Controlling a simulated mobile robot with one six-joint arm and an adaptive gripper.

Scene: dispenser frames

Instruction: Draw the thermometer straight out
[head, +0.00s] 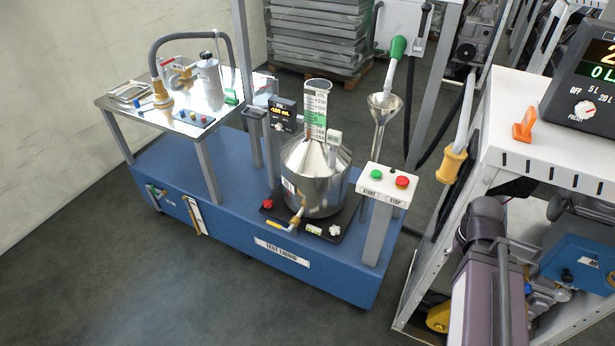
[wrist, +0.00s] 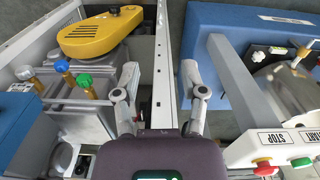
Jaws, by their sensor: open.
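I cannot make out a thermometer for certain in either view. A slim pale holder with a brownish strip (head: 194,214) is on the front of the blue base in the head view, too small to identify. The steel measuring can (head: 317,180) with its graduated glass neck (head: 316,112) stands on the base. My gripper (wrist: 161,80) is open and empty in the wrist view, its fingers on either side of a pale frame rail (wrist: 164,50) seen beyond them. In the head view part of my arm shows at lower right, and I cannot make out the fingers.
A dispenser frame (head: 505,155) with a display stands at right. A yellow cover (wrist: 100,32) and several coloured valve knobs show inside a frame in the wrist view. A START/STOP post (head: 384,187), a funnel (head: 383,103) and a steel-topped table (head: 130,103) are around the base. The floor in front is clear.

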